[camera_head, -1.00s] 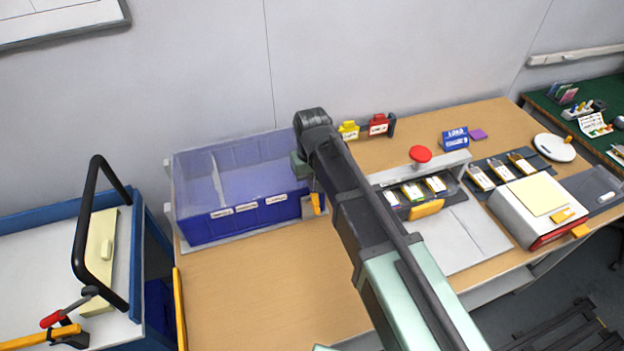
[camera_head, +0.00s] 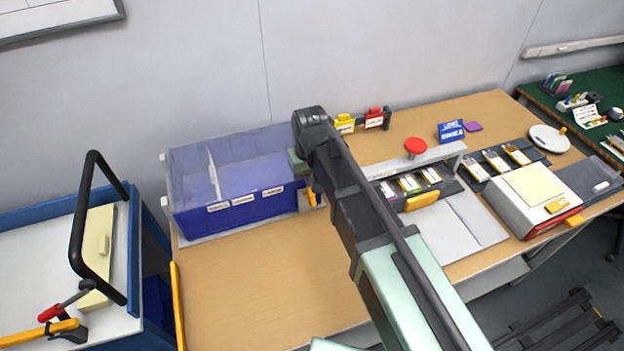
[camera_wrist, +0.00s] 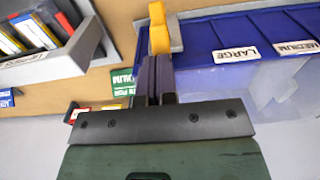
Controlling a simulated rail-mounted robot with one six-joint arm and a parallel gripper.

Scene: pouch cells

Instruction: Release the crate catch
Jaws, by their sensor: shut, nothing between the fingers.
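The blue crate (camera_head: 245,213) with a clear cover (camera_head: 200,160) stands at the back left of the bench. It also shows in the wrist view (camera_wrist: 200,85), with labels reading LARGE and MEDIUM. The orange-yellow catch (camera_head: 311,197) is on a grey block at the crate's right end; in the wrist view the catch (camera_wrist: 158,28) points toward my fingers. My gripper (camera_wrist: 154,72) is shut and empty, its fingertips right at the catch's near end. I cannot tell whether they touch. In the head view my arm's end partly hides the crate's right end.
Yellow and red tags (camera_head: 374,117) stand behind my arm. A grey stand with a red button (camera_head: 415,146) and a cell tray (camera_head: 410,184) are to the right. A blue cart with a black handle (camera_head: 84,215) is at left. The bench front left (camera_head: 260,290) is clear.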

